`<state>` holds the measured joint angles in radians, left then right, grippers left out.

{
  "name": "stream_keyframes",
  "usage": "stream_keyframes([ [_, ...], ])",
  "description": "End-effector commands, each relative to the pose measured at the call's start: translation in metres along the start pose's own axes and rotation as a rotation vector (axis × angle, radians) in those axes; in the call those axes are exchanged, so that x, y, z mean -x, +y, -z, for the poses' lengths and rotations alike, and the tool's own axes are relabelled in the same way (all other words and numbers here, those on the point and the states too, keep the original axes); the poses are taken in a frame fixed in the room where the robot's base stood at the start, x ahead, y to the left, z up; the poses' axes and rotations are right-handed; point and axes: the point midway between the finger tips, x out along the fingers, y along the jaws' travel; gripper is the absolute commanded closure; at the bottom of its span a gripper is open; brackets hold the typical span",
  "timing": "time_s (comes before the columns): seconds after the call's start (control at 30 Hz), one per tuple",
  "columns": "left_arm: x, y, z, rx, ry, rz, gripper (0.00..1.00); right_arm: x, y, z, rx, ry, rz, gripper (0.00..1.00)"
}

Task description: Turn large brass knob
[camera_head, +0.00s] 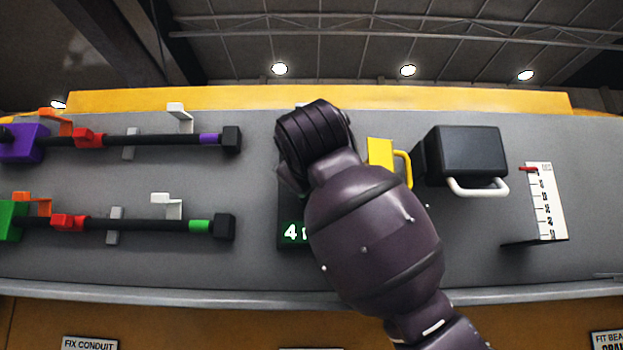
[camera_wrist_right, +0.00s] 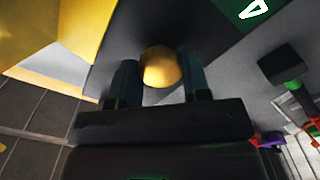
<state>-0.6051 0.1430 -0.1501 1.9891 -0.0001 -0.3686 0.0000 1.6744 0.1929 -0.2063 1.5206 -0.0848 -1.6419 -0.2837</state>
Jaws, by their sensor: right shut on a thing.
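The large brass knob (camera_wrist_right: 160,68) shows in the right wrist view as a rounded golden shape. My right gripper (camera_wrist_right: 159,72) has one finger on each side of it and is shut on it. In the head view my right arm reaches up from the bottom right across the middle of the grey panel (camera_head: 270,270). There the arm hides the knob and the gripper's fingers. A dark display (camera_head: 293,233) with a green-white 4 is partly covered by the arm. My left gripper is in neither view.
Two black rods with coloured clamps, purple-ended (camera_head: 165,141) and green-ended (camera_head: 150,226), run along the left. Right of my arm are a yellow block (camera_head: 380,151) with a handle, a black box (camera_head: 468,150) with a white handle and a white scale (camera_head: 546,200).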

Motion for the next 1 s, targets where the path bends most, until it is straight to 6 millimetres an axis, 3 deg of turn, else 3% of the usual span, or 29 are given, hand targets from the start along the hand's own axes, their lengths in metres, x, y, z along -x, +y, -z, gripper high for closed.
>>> stream_keyframes([
  [0.37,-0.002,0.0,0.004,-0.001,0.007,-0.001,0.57,0.0,-0.002,-0.001,-0.002,-0.002,0.003,0.8],
  [0.4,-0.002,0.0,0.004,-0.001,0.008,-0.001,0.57,0.0,-0.002,-0.001,-0.002,-0.002,0.003,0.52],
  [0.53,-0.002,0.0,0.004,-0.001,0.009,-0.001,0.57,0.0,-0.001,-0.001,-0.002,-0.001,0.002,0.32],
  [0.83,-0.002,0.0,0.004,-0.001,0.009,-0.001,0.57,0.001,-0.001,0.0,-0.002,0.0,0.001,0.31],
  [1.0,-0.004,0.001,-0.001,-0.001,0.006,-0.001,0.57,0.015,-0.001,0.0,-0.002,0.002,0.0,0.31],
])
